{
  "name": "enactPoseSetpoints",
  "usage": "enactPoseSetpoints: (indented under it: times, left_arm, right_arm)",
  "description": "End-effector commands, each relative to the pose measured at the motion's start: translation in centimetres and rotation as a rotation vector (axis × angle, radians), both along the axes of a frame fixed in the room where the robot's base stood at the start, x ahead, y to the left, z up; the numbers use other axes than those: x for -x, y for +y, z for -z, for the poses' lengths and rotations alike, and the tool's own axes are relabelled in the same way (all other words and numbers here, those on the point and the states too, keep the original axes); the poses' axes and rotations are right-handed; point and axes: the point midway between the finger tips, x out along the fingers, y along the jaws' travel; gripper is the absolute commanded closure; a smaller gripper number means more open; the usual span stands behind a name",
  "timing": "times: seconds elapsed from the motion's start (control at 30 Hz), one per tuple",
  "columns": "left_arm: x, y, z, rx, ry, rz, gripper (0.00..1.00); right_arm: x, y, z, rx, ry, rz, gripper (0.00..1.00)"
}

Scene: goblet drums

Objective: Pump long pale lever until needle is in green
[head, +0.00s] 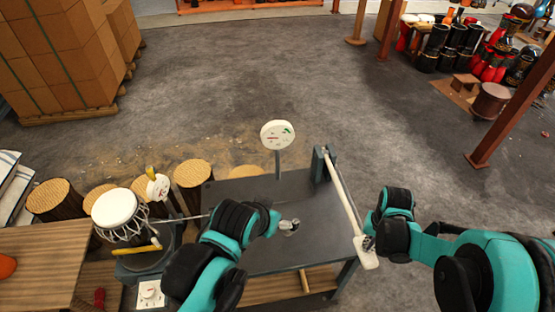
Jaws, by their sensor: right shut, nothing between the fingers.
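The long pale lever (343,195) is hinged on a dark bracket at the back right of the grey bench (250,190) and slopes toward me to a wide, flat end. My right gripper (369,243) is shut and empty, close against the lever near that end; contact is hard to tell. A round white gauge (277,134) stands on a post behind the bench. It has a green mark at its right and a red mark at its left; the needle is too small to read surely. My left gripper (289,227) is over the bench top, away from the lever, its fingers unclear.
A white-topped goblet drum (117,211) stands at left beside a yellow handle (141,249) and a smaller gauge (158,187). Log stumps (194,175) line the bench's left. Boxes (65,50) are stacked at back left. Open floor lies behind the bench.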

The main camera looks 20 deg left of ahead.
Motion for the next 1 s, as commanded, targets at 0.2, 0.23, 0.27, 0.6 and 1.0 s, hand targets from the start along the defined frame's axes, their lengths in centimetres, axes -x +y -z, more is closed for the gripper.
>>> enactPoseSetpoints:
  times: [0.2, 0.23, 0.27, 0.6, 1.0]
  left_arm:
    - [0.0, 0.0, 3.0, 0.0, 0.0, 0.0, 0.11]
    - [0.0, 0.0, 3.3, 0.0, 0.0, 0.0, 0.11]
    - [0.0, 0.0, 3.6, 0.0, 0.0, 0.0, 0.11]
    - [0.0, 0.0, 7.4, 0.0, 0.0, 0.0, 0.11]
    - [0.0, 0.0, 9.2, 0.0, 0.0, 0.0, 0.11]
  right_arm:
    - [-0.1, 0.1, 3.2, 0.0, -0.001, 0.0, 1.0]
    - [-0.2, 0.1, 3.5, 0.0, -0.001, 0.0, 1.0]
    - [-0.2, 0.1, 3.9, 0.0, -0.001, 0.0, 1.0]
    - [-0.3, 0.2, 8.0, 0.0, -0.001, 0.0, 1.0]
    - [-0.4, 0.3, 9.9, 0.0, 0.0, 0.0, 1.0]
